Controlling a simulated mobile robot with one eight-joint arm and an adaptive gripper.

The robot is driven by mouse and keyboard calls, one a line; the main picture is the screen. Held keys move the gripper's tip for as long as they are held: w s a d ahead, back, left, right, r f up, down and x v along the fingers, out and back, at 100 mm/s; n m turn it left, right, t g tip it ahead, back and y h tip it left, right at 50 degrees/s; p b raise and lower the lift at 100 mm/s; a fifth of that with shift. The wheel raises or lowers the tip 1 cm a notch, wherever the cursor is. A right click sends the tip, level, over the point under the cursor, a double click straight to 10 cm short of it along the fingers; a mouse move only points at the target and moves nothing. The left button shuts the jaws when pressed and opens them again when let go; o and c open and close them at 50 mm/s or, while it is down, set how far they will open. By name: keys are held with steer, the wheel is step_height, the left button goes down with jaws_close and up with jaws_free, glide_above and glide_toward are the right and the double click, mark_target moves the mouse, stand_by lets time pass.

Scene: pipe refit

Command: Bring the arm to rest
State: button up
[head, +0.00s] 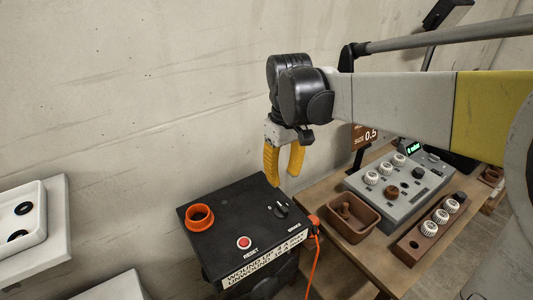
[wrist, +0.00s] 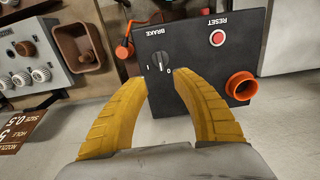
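My gripper (head: 282,176) has two yellow fingers and points down above the right part of a black box in the head view. The fingers are apart with nothing between them. My arm comes in from the right, grey with a yellow band. In the wrist view my gripper (wrist: 160,83) shows its fingertips near the brake knob (wrist: 153,74) of the black box (wrist: 195,42). I cannot tell whether they touch the box; in the head view the fingertips appear above its back right corner.
The black box has an orange ring (head: 199,217) and a red reset button (head: 243,242). To the right, a wooden table (head: 319,193) holds a brown bin (head: 353,218), a grey control panel (head: 397,184) and a rack of white knobs (head: 429,229). A white sink (head: 27,217) is at left.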

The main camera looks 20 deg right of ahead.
steer(key=s+f+m+t+b, duration=0.3)
steer(key=s+t, duration=0.4)
steer(key=s, duration=0.5)
steer(key=shift+s+f+m, duration=0.4)
steer(key=shift+f, duration=0.5)
